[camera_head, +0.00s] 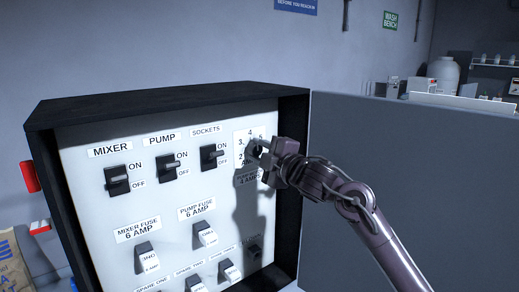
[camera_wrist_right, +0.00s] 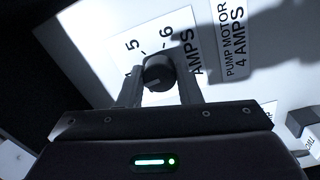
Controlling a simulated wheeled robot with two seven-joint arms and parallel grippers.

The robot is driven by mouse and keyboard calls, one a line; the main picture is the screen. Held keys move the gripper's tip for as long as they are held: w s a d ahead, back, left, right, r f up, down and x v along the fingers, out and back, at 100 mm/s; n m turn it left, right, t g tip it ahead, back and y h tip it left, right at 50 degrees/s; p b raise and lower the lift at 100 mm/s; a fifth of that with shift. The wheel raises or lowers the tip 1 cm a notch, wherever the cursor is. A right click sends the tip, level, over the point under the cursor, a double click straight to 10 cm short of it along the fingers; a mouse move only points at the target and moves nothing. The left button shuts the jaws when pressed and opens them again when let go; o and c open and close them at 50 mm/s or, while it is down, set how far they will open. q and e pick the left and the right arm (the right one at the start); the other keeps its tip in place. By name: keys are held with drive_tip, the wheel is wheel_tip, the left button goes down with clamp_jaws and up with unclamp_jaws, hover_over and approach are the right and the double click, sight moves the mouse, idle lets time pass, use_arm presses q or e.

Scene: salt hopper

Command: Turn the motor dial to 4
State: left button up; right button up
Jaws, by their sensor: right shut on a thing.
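The motor dial (camera_wrist_right: 158,70) is a round black knob on a white scale plate at the panel's upper right. In the right wrist view, 5 and 6 show on the scale (camera_wrist_right: 133,50); the lower numbers are hidden. A pale mark on the knob's face points toward the lower left of that view; I cannot tell which number it meets. My right gripper (camera_wrist_right: 161,88) is shut on the dial, one finger on each side. In the head view the gripper (camera_head: 262,152) covers most of the dial. My left gripper is not in view.
A label (camera_wrist_right: 236,42) beside the dial reads PUMP MOTOR 4 AMPS. Left of the dial are the MIXER (camera_head: 117,180), PUMP (camera_head: 168,166) and SOCKETS (camera_head: 208,156) switches. Fuses (camera_head: 146,257) sit below. The cabinet's dark frame (camera_head: 292,180) stands out around the panel.

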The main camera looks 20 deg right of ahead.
drive_tip(key=shift+m, duration=0.6)
drive_tip(key=o, duration=1)
drive_tip(key=shift+c, duration=0.2)
drive_tip(key=b+v, duration=0.2)
drive_tip(key=v, duration=0.6)
drive_tip(key=shift+b, duration=0.3)
drive_tip(key=shift+w, duration=0.1)
